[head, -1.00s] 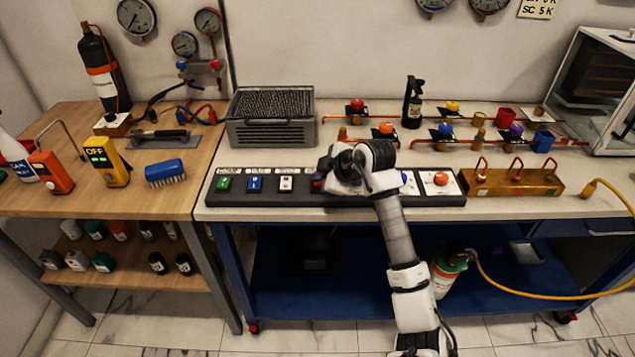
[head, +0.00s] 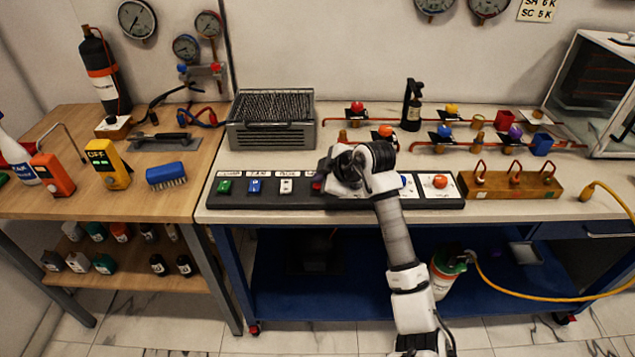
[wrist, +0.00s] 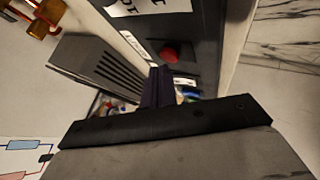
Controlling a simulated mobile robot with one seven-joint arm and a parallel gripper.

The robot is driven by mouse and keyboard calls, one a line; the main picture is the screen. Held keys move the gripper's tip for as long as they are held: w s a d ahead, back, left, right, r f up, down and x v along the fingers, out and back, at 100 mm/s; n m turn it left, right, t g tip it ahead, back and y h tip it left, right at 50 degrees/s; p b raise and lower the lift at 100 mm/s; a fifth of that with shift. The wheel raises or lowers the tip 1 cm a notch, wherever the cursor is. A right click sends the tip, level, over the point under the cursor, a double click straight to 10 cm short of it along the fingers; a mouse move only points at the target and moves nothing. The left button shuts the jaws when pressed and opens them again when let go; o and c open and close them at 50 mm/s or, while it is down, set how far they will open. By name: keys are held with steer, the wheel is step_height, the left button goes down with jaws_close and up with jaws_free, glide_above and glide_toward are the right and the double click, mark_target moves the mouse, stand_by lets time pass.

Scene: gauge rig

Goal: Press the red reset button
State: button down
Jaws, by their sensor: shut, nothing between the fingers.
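A round red button (wrist: 171,54) sits on the dark button panel (head: 290,198) just beyond my fingertips in the wrist view. My gripper (wrist: 160,72) is shut and empty, its dark fingers pointing at the panel close beside the button. I cannot tell whether they touch it. In the head view my gripper is over the middle of the panel, and my wrist hides most of that part. An orange-red round button (head: 440,181) shows on a white plate at the panel's right end. The small labels are not readable.
Green (head: 225,186), blue (head: 255,186) and white (head: 286,186) buttons line the panel's left part. A grey grill-like box (head: 270,135) stands behind it. Several valves and pipes run behind the panel.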

steer(key=shift+r, duration=0.3)
step_height(320, 180, up, 5)
steer(key=p, duration=0.4)
stand_by(0.4)
stand_by(0.5)
